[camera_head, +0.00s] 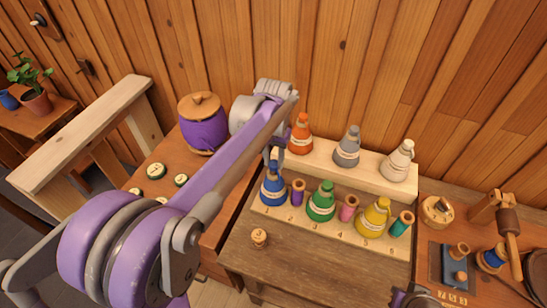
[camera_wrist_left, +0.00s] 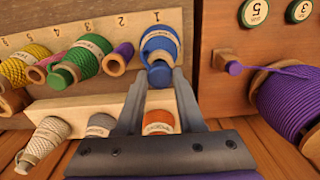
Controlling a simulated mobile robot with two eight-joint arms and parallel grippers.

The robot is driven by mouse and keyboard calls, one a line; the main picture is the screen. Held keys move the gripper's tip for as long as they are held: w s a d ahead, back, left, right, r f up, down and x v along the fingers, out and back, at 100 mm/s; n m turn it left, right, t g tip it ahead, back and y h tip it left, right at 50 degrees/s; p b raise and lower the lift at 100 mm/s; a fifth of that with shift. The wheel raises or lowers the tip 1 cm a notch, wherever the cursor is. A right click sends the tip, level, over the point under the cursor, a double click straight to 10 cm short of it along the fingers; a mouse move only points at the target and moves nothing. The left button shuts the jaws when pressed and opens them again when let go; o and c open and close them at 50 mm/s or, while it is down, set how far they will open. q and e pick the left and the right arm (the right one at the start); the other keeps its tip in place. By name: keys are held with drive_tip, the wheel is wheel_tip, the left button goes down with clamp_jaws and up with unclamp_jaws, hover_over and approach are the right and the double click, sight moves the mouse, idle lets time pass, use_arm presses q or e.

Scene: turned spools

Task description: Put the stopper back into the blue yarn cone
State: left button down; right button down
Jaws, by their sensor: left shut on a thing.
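The blue yarn cone (camera_head: 273,190) stands at the left end of the front row on the stepped wooden rack, by the number 1. It also shows in the left wrist view (camera_wrist_left: 160,41). My left gripper (camera_head: 274,157) points down over its tip, shut on the blue stopper (camera_wrist_left: 160,74). The stopper is in line with the cone's narrow end and looks against it; whether it is seated cannot be told. My right gripper (camera_head: 409,298) shows only as a dark part at the bottom edge, its jaws unclear.
A purple spool (camera_head: 298,192) and green cone (camera_head: 321,201) stand close to the right. An orange cone (camera_head: 300,134) stands behind on the upper step. A small wooden piece (camera_head: 259,238) lies on the table in front. A purple yarn drum (camera_head: 204,128) stands left. The front table is mostly clear.

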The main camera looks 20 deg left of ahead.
idle(0.4)
use_arm(q)
drive_tip(key=shift+f+b, duration=0.55)
drive_tip(key=shift+f, duration=0.5)
drive_tip(key=c, duration=1)
unclamp_jaws()
drive_tip(key=shift+f, duration=0.1)
drive_tip(key=o, duration=0.6)
drive_tip(key=shift+c, duration=0.2)
use_arm(e)
drive_tip(key=shift+s+f, duration=0.2)
drive_tip(key=shift+f, duration=0.6)
use_arm(q)
drive_tip(key=o, duration=0.4)
wheel_tip(320, 180, up, 9)
drive_tip(key=p, duration=0.4)
drive_tip(key=shift+w, duration=0.1)
use_arm(e)
wheel_tip(320, 180, up, 6)
drive_tip(key=w, duration=0.2)
drive_tip(key=shift+w+r, duration=0.2)
drive_tip(key=shift+w, duration=0.2)
